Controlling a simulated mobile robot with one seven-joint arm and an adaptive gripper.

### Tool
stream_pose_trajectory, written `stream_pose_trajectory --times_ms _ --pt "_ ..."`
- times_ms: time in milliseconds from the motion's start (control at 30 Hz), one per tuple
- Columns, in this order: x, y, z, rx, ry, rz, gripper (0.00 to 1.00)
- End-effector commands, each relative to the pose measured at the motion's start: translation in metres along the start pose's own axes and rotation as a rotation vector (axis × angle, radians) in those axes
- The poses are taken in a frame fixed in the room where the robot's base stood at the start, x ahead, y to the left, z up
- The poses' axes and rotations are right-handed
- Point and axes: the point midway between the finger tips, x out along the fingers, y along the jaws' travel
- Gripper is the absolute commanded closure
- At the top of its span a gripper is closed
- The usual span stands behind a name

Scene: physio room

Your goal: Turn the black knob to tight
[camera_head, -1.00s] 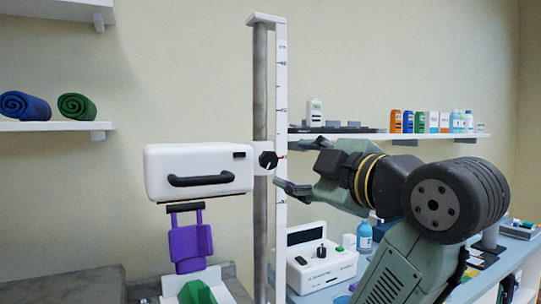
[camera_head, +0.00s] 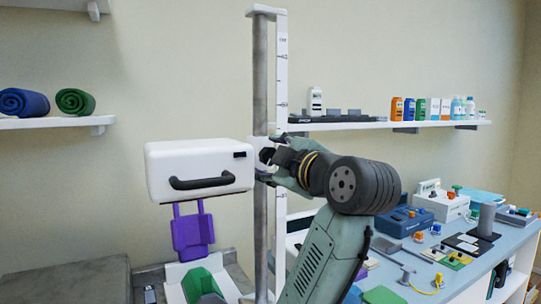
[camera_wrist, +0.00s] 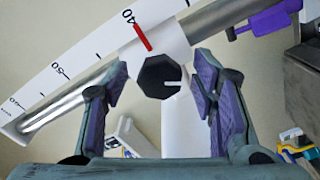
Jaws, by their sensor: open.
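The black knob (camera_wrist: 155,77) is many-sided, with a white pointer line directed right in the wrist view. It sits on a white mount against the post; a red mark (camera_wrist: 143,31) lies up and left of it, near the number 40. No readable tight label shows. My gripper (camera_wrist: 160,84) is open, with one finger on each side of the knob and visible gaps between. In the head view my gripper (camera_head: 268,160) is at the post beside the white box (camera_head: 200,169), and mostly hides the knob.
The metal post (camera_head: 260,80) carries a white ruler (camera_head: 281,75). A purple bracket (camera_head: 192,232) hangs below the white box. A shelf (camera_head: 440,124) with bottles is behind my arm; a blue table (camera_head: 460,275) with devices stands at right.

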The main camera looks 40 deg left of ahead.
Motion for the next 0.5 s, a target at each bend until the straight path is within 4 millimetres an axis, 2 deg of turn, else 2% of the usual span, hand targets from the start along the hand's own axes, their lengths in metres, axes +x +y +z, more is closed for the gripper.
stream_pose_trajectory --times_ms 67,500 --pt "-0.0001 0.0000 0.0000 0.000 0.000 0.000 0.49" --pt "-0.0003 0.0001 -0.0002 0.000 0.001 0.000 0.78"
